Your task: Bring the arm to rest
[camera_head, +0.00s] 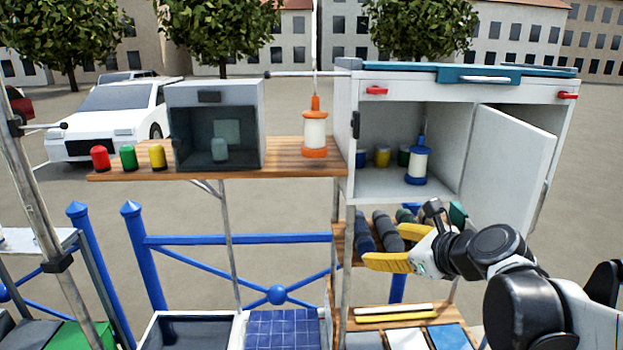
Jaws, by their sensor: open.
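My gripper (378,246) is at the lower right, with its yellow fingers pointing left and spread apart. Nothing shows between the fingers. My arm reaches in from the right edge, in front of the white cabinet (462,84). The gripper is below the cabinet's open compartment, in front of a shelf with several dark rolled items (363,232). Whether the fingers touch any of these cannot be told.
The cabinet door (510,155) stands open close above my arm. A blue-ended spool (418,165) is inside. Lower trays (190,332) and blue rails stand left.

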